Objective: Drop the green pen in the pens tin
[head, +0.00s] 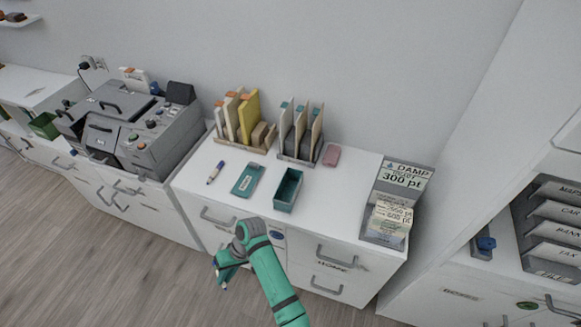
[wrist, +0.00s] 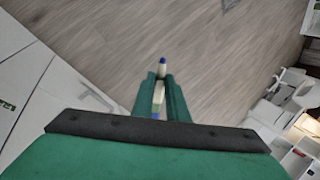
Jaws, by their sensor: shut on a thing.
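My gripper (head: 220,275) hangs in front of the white desk, out over the floor and below the desktop. In the wrist view its two green fingers (wrist: 161,92) are shut on a slim pen (wrist: 158,94). An open teal tin (head: 288,190) stands on the desktop, above and to the right of my gripper in the head view. I see no contents in it and cannot read a label.
Another pale pen (head: 215,172) lies on the desktop left of a flat teal case (head: 247,180). Book racks (head: 240,118) and a pink block (head: 332,155) stand at the back. A paper display (head: 392,205) is at the right end. The desktop's front edge lies beside my arm.

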